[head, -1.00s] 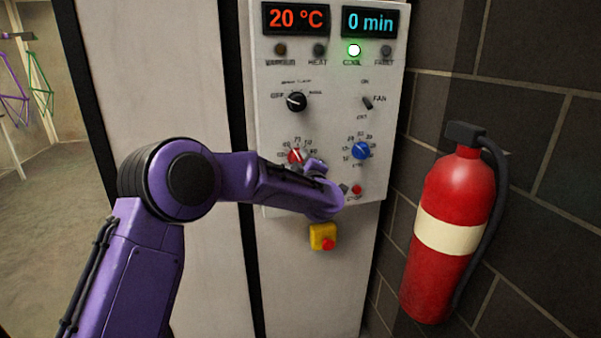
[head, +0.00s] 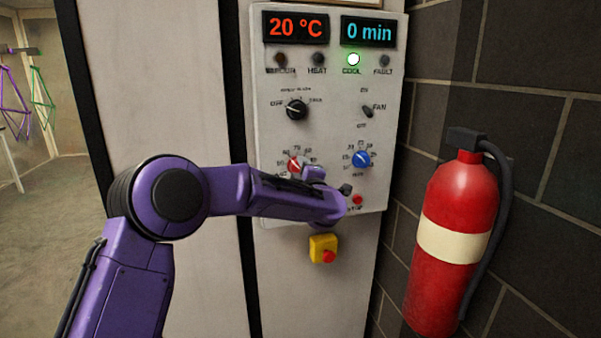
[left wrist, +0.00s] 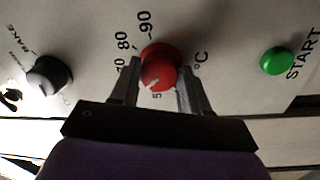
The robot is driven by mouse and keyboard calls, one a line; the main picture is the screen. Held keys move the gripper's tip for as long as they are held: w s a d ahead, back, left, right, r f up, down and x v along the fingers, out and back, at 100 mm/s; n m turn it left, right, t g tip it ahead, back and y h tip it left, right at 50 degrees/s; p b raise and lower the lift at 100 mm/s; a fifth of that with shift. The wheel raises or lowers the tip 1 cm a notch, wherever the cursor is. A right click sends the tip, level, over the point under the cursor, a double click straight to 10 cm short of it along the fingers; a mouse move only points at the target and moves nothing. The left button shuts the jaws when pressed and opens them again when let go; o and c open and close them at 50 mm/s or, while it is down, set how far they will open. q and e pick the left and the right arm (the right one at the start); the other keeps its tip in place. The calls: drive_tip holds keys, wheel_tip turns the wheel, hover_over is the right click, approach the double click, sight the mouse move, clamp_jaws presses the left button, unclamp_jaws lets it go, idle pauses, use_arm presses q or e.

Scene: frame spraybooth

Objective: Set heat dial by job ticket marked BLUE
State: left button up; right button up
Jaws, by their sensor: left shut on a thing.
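The red heat dial (head: 294,163) is on the lower left of the grey control panel (head: 335,125). In the left wrist view the red dial (left wrist: 158,68) sits between the fingers of my left gripper (left wrist: 160,78), which is shut on it. In the head view my forearm and wrist hide part of the dial's surroundings. The temperature display (head: 296,28) reads 20 °C. No job ticket shows. My right gripper is out of view.
A blue dial (head: 362,159), a black selector (head: 296,110) and a fan switch (head: 367,111) are near. The COOL lamp (head: 353,59) glows green. A yellow box with a red button (head: 323,249) sits below. A fire extinguisher (head: 455,240) hangs at the right.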

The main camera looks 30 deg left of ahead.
use_arm(q)
drive_tip(key=o, duration=1.1)
drive_tip(key=shift+c, duration=0.2)
drive_tip(key=b+v, duration=0.2)
drive_tip(key=v, duration=0.8)
drive_tip(key=shift+s+d, duration=0.2)
drive_tip(key=shift+d, duration=0.05)
